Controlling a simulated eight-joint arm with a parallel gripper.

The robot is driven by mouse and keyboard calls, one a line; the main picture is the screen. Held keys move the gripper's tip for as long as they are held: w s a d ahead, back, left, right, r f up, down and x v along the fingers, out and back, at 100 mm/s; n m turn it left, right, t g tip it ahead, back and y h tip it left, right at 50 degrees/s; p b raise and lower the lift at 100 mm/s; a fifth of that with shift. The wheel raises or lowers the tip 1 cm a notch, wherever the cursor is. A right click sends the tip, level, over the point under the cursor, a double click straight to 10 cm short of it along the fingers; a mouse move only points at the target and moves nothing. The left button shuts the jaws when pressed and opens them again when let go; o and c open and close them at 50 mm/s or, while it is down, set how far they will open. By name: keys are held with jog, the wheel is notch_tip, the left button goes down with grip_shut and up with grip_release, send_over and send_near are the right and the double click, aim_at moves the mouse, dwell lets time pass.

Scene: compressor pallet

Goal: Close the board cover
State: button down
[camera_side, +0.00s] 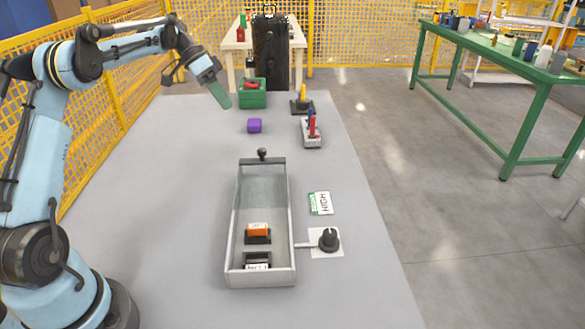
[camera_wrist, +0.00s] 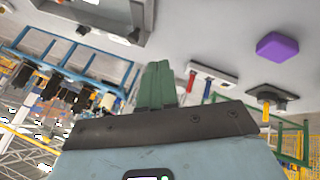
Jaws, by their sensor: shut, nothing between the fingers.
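The long grey board box (camera_side: 233,240) stands on the table in the side view. An orange switch (camera_side: 257,229) and a black switch (camera_side: 257,260) show in its near part. A grey panel (camera_side: 263,183) with a black knob (camera_side: 262,154) is at its far end and looks like the cover; its exact tilt is hard to tell. The near part is uncovered. My gripper (camera_side: 220,94) is shut and empty, above the table's far left, beyond and left of the box. Its green fingers (camera_wrist: 158,85) are together in the wrist view, where part of a grey frame (camera_wrist: 146,22) shows.
A purple block (camera_side: 254,125), a green bin (camera_side: 252,99), a yellow lever (camera_side: 302,97) and a panel with red and blue levers (camera_side: 311,132) stand beyond the box. A dial (camera_side: 328,240) and a HIGH card (camera_side: 320,203) lie right of it. The table's left side is clear.

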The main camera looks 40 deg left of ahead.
aim_at(250, 196)
jog(key=d+f, duration=0.8)
jog(key=d, duration=0.1)
jog(key=shift+w+f, duration=0.25)
jog(key=shift+w, duration=0.15)
jog(key=s+d, duration=1.1)
jog(key=shift+s+d, duration=0.15)
jog(key=shift+s, duration=0.05)
dwell(0.3)
